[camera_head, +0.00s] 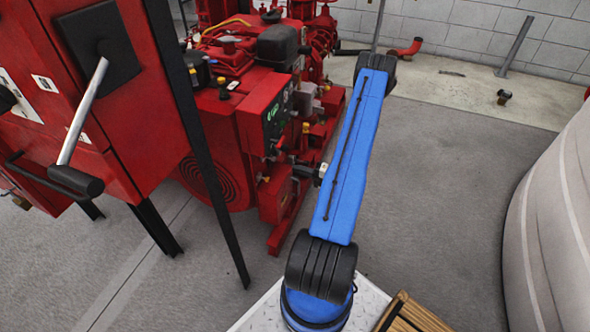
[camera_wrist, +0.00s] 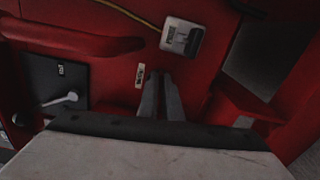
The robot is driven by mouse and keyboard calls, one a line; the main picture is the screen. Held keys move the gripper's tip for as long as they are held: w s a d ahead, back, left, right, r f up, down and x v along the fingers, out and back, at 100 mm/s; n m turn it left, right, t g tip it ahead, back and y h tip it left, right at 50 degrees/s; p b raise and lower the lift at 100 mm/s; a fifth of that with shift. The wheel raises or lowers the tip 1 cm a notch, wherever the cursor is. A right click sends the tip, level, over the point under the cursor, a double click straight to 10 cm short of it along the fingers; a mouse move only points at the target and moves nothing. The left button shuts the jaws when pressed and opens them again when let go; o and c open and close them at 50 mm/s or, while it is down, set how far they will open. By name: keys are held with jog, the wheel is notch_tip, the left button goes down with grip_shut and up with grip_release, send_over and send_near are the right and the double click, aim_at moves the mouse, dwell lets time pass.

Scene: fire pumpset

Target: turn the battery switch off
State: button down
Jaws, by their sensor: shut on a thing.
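My gripper (camera_wrist: 161,92) reaches the red side of the engine unit in the wrist view, its two grey fingers close together. In the head view my gripper (camera_head: 284,156) is at the engine unit, just below the dark control panel (camera_head: 277,115). The fingers are shut on a small part that is mostly hidden; by its place I take it to be the battery switch. Its handle position cannot be read.
A red cabinet (camera_head: 150,120) with a long lever (camera_head: 82,112) stands at the left. In the wrist view a grey box (camera_wrist: 183,38) sits above the fingers, and a black plate with a lever (camera_wrist: 60,98) lies left. Open floor (camera_head: 440,170) is at the right, beside a pale rounded tank (camera_head: 555,215).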

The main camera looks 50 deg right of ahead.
jog(key=shift+f+m, duration=0.1)
jog(key=shift+m, duration=0.4)
jog(key=shift+d, duration=0.1)
jog(key=c, duration=1.9)
grip_release()
jog(key=shift+c, duration=0.2)
jog(key=shift+s, duration=0.2)
jog(key=v, duration=1.7)
